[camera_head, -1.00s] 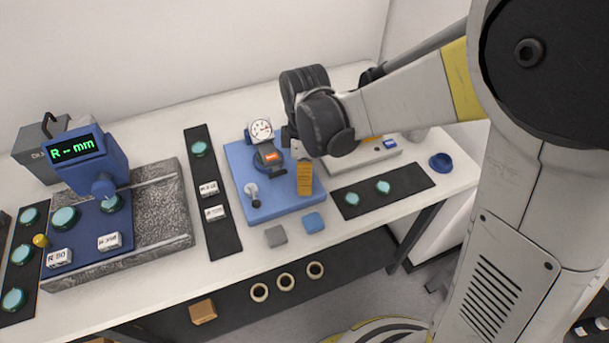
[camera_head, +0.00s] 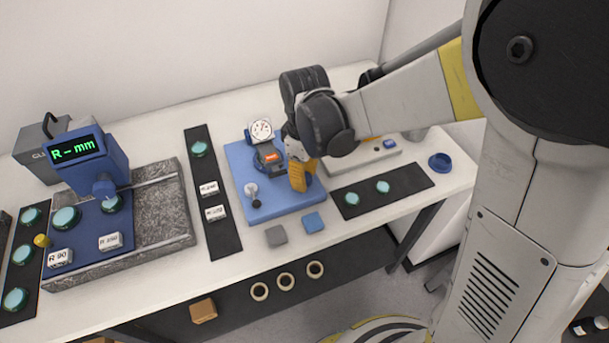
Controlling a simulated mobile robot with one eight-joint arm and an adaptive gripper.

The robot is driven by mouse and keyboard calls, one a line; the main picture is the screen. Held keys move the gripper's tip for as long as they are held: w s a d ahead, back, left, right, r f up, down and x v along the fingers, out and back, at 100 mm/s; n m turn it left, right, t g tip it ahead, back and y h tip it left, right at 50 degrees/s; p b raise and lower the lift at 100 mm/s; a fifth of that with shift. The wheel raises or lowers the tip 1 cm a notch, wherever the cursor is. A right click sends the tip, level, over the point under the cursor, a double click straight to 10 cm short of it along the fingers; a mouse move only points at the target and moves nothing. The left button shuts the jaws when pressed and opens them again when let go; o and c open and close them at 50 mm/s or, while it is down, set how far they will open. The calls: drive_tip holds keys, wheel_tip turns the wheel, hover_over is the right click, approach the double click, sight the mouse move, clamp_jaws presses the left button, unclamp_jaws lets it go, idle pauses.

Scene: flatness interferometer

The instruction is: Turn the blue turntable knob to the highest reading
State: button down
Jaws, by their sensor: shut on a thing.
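The blue fixture plate (camera_head: 236,160) lies on the white bench in the middle of the view. A round dial gauge (camera_head: 261,131) with a white face stands at its back; its pointer is too small to read surely. My gripper (camera_head: 299,181) has orange fingers and reaches down at the right side of the plate. It is shut on the blue turntable knob, which the fingers and wrist almost wholly hide. A small dark block with an orange-red display (camera_head: 270,157) sits between the gauge and the gripper.
A small upright lever (camera_head: 252,192) stands at the plate's left front. A grey block (camera_head: 276,235) and a blue block (camera_head: 314,222) lie in front. Dark mats with green discs (camera_head: 383,187) flank the plate. A blue height gauge (camera_head: 88,165) stands at left.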

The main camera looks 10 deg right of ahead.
drive_tip(key=m, duration=0.7)
idle(0.6)
drive_tip(key=c, duration=1)
unclamp_jaws()
wheel_tip(320, 180, up, 12)
